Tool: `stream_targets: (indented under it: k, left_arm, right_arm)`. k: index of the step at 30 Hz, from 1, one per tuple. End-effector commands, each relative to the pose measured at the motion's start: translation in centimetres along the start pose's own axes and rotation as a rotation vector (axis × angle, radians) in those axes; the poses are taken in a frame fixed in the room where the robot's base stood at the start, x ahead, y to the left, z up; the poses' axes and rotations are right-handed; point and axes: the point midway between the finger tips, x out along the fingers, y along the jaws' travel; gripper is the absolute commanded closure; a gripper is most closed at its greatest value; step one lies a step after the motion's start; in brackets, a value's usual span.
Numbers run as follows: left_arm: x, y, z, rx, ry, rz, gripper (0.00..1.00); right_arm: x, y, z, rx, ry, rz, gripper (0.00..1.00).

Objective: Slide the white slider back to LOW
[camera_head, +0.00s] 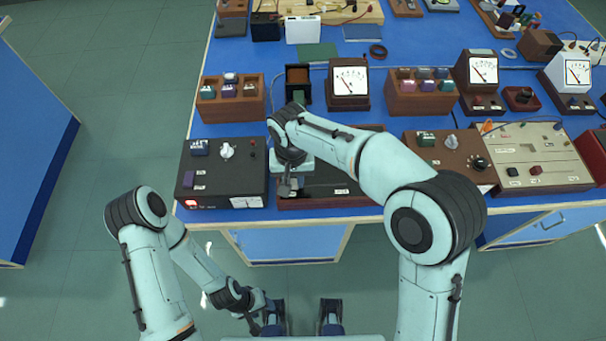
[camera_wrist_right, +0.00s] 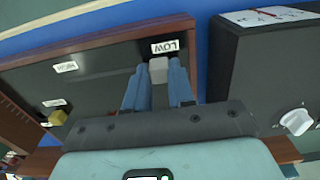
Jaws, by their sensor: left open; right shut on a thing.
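The white slider (camera_wrist_right: 158,71) shows in the right wrist view as a small pale block on a dark panel (camera_wrist_right: 110,75) with a wooden frame. It sits right beside the LOW label (camera_wrist_right: 170,46). The HIGH label (camera_wrist_right: 65,67) is farther left. My right gripper (camera_wrist_right: 158,84) is shut on the slider, one blue finger on each side. In the head view my right gripper (camera_head: 287,188) is over the left part of the panel (camera_head: 350,172), and the slider is hidden there. My left gripper (camera_head: 262,319) is open and empty, low in front of the bench.
A black unit (camera_head: 237,178) with a white knob and red light stands just left of the panel. A brown control box (camera_head: 450,160) stands to the right. Button boxes (camera_head: 230,102) and a meter (camera_head: 349,84) stand behind. A yellow knob (camera_wrist_right: 57,117) is on the panel.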

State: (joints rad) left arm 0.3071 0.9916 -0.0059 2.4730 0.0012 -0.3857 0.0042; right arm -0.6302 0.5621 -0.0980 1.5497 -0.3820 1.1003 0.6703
Motion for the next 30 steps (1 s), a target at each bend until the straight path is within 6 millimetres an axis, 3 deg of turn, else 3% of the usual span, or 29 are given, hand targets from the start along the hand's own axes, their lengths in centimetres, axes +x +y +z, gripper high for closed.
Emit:
stream_targets:
  k: [5, 6, 7, 8, 16, 20, 30]
  left_arm:
    - [0.1, 0.0, 0.0, 0.0, -0.001, 0.0, 0.51]
    - [0.1, 0.0, 0.0, 0.0, 0.0, 0.0, 0.51]
    - [0.1, 0.0, 0.0, 0.0, -0.001, 0.0, 0.51]
    - [0.1, 0.0, 0.0, 0.0, -0.001, 0.0, 0.51]
    - [0.0, 0.0, 0.0, 0.0, -0.001, 0.0, 0.51]
    - [-0.1, 0.0, 0.0, 0.0, 0.0, 0.0, 0.51]
    - [-1.2, 0.5, -0.1, 0.002, 0.004, 0.002, 0.51]
  right_arm:
    - [-0.2, -0.5, -0.1, -0.002, 0.008, -0.012, 1.0]
    - [-0.2, -0.5, -0.1, -0.002, 0.009, -0.013, 0.64]
    - [-0.2, -0.5, -0.1, -0.003, 0.009, -0.013, 0.54]
    - [-0.2, -0.5, -0.1, -0.003, 0.008, -0.012, 0.51]
    - [-0.1, -0.3, 0.0, -0.001, 0.005, -0.008, 0.51]
    - [-1.0, -0.3, -0.1, -0.001, 0.007, -0.008, 0.51]
    - [-8.2, -0.3, -0.1, -0.003, 0.009, -0.011, 0.51]
